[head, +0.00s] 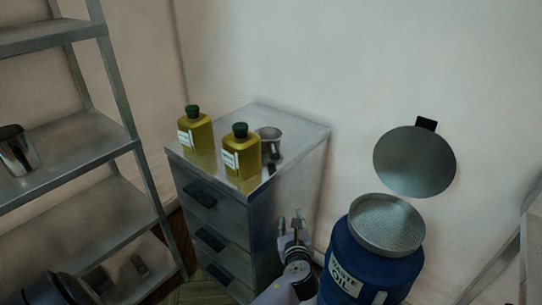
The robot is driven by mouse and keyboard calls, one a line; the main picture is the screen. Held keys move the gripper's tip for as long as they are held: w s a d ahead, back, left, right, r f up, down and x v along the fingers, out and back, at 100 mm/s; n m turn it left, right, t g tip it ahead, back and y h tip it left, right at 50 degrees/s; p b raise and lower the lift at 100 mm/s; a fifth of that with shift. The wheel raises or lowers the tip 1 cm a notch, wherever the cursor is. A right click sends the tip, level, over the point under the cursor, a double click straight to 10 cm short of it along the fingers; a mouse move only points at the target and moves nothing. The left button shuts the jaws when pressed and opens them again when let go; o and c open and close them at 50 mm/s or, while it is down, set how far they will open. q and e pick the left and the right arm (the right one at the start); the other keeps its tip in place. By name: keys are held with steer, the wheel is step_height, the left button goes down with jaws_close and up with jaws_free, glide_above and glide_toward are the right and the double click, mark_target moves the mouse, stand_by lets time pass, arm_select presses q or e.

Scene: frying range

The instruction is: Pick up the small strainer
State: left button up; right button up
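A small metal cup-shaped piece (269,136), which looks like the small strainer, stands on top of the steel drawer cabinet (300,125). It is near the back, partly hidden by the right oil bottle. A dark part, perhaps its handle, shows below it. My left gripper (291,219) is in front of the cabinet's right side, lower in the picture than the strainer and apart from it. Its fingers are spread with nothing between them. My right gripper is not in view.
Two yellow oil bottles (195,132) (241,155) with green caps stand on the cabinet. A blue waste oil drum (368,268) with a wide mesh strainer (388,224) on top is at the right. A round lid (414,161) is raised behind it. Metal shelves (70,150) stand left.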

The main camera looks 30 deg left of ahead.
arm_select(q)
steer(key=a+r+m+y, duration=0.1)
steer(key=a+r+y, duration=0.25)
steer(key=r, duration=0.95)
glide_toward(273, 151)
steer(key=w+a+f, duration=0.2)
steer(key=w+a, duration=0.2)
steer(key=shift+t+y, duration=0.35)
steer(key=shift+t, duration=0.05)
steer(key=x, duration=0.6)
steer(key=shift+w+f, duration=0.15)
steer(key=shift+c, duration=0.6)
steer(key=shift+d, duration=0.1)
jaws_close()
